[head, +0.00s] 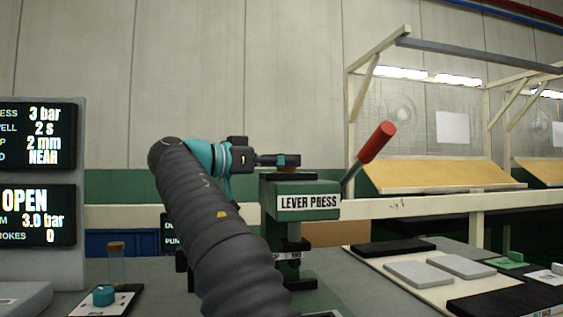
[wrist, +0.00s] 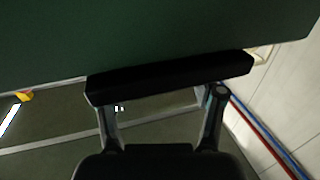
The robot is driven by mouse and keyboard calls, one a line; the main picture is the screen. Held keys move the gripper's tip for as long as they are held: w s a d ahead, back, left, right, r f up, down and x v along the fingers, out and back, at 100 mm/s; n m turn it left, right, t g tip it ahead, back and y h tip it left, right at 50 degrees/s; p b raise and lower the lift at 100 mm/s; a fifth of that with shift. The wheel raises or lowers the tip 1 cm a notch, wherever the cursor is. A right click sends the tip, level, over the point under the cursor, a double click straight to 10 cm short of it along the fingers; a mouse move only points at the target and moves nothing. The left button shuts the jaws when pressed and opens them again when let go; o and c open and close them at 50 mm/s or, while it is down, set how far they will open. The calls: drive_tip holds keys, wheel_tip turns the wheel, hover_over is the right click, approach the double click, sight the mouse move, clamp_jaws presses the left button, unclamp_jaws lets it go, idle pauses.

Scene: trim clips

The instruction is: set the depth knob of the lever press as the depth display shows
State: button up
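The green lever press (head: 308,188), labelled LEVER PRESS, stands right of centre in the head view, its red-handled lever (head: 376,142) tilted up to the right. My gripper (head: 290,160) points right, just above the press top. A small brown and teal piece (head: 288,169) shows under its tip; I cannot tell if it is the depth knob. In the wrist view a black bar (wrist: 170,79) crosses at the finger ends, below a dark green surface (wrist: 150,35); the fingertips' grip is unclear. The upper display (head: 38,135), cut at the left, reads 3 bar, 2 s, 2 mm, NEAR.
The lower display (head: 38,214) reads OPEN, 3.0 bar, 0. A teal knob (head: 103,295) on a plate and a corked glass tube (head: 116,262) stand at lower left. Grey and black pads (head: 418,273) lie at right. My arm hides part of the bench and press.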

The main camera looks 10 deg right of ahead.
drive_tip(key=shift+n+t, duration=0.3)
drive_tip(key=shift+t, duration=0.2)
